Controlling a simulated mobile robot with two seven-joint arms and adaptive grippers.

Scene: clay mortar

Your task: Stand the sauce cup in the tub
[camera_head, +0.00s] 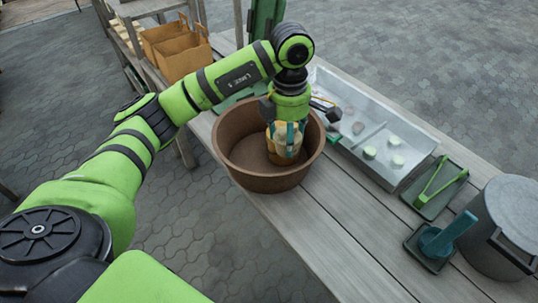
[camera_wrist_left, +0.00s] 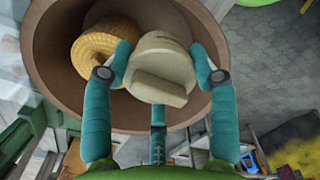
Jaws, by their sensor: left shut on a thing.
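The brown round tub (camera_head: 236,165) stands at the table's left edge, and its wall fills much of the left wrist view (camera_wrist_left: 52,70). My left gripper (camera_head: 284,140) reaches down into the tub from above. In the left wrist view its teal fingers (camera_wrist_left: 160,80) are shut on a pale beige piece with a blocky tab, which looks like the sauce cup (camera_wrist_left: 162,70). A yellow ribbed round thing (camera_wrist_left: 98,52) is in the tub beside it. I cannot tell whether the cup touches the tub floor. My right gripper is not in view.
A grey metal tray (camera_head: 405,145) with small round pieces lies right of the tub. Green tongs (camera_head: 443,178), a teal-handled tool (camera_head: 448,235) and a grey metal pot (camera_head: 500,230) are further right. Brown baskets (camera_head: 180,52) stand behind. Bare planks show at the front.

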